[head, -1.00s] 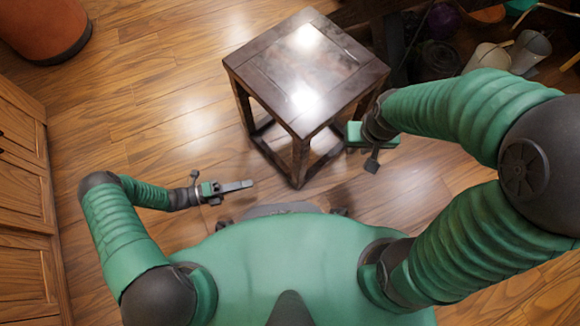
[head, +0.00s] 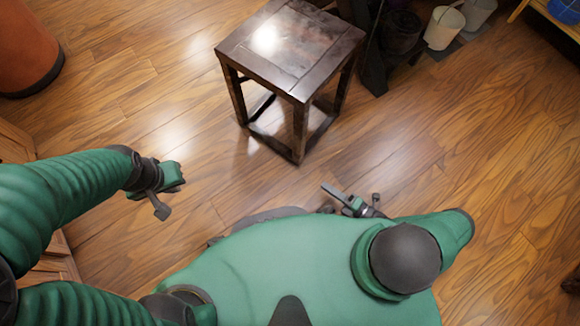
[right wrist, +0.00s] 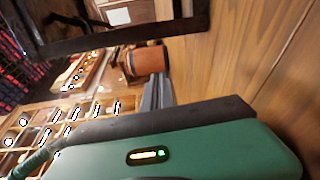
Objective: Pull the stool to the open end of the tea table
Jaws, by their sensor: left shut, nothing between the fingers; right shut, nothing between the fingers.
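The dark, square-topped wooden stool (head: 292,48) stands upright on the floor at the top middle of the head view. My left gripper (head: 172,178) is out over bare floor, left of and nearer than the stool, apart from it. Its fingers are mostly hidden by the hand. My right gripper (head: 331,191) is close in front of my body, below the stool in the picture, shut and empty. In the right wrist view, its fingers (right wrist: 157,92) are together. A dark wooden frame (right wrist: 125,40) crosses above them. I cannot make out the tea table for certain.
Dark furniture (head: 373,60) stands just right of the stool, with pale buckets (head: 443,27) beyond. An orange-brown round container (head: 25,50) stands at the far left, wooden cabinetry (head: 18,143) below it.

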